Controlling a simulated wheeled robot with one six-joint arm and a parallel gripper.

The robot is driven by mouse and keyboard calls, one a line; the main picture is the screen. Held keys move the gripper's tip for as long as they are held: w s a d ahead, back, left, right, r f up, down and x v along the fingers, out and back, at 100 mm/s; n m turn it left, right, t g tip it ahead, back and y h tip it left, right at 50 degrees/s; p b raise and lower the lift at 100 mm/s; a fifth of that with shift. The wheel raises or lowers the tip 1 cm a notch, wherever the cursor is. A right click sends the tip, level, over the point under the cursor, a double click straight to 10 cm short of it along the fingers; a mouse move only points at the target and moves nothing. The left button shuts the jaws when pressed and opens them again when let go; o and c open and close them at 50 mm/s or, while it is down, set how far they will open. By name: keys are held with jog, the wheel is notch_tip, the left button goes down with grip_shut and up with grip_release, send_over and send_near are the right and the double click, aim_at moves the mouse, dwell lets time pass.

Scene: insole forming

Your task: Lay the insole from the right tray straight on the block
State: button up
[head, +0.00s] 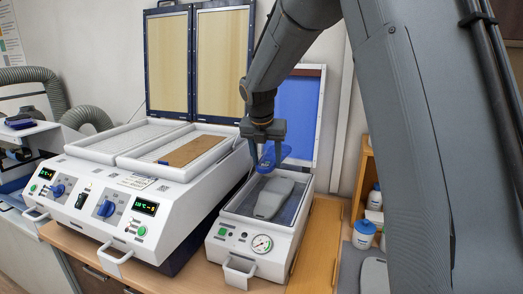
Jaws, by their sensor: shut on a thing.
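My gripper (266,131) points down above the back end of the grey foot-shaped block (272,198). It is shut on a blue piece that looks like the insole (269,159). The insole hangs just below the fingers, and its far part is hard to make out against the blue lid sheet behind. It appears to be above the block; I cannot tell whether they touch. The block lies on the dark bed of the small white press (235,238). The right tray (134,163) of the white heater has a flat brown piece (190,151) on it.
The heater's left tray (130,139) is pale. Its two tall lids (194,60) stand open behind. The press's blue-sheeted lid (297,105) stands open behind my gripper. White bottles (364,236) stand at right. Front handles (238,274) stick out over the table edge.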

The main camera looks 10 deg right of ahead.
jog(key=shift+w+f, duration=0.15)
jog(key=shift+d+f+b, duration=0.1)
jog(key=shift+f+b, duration=0.15)
jog(key=shift+b, duration=0.2)
notch_tip(320, 180, down, 9)
jog(key=b, duration=0.9)
jog(key=shift+r, duration=0.15)
jog(key=shift+f, duration=1.6)
jog(key=shift+f, duration=0.55)
jog(key=o, duration=1.1)
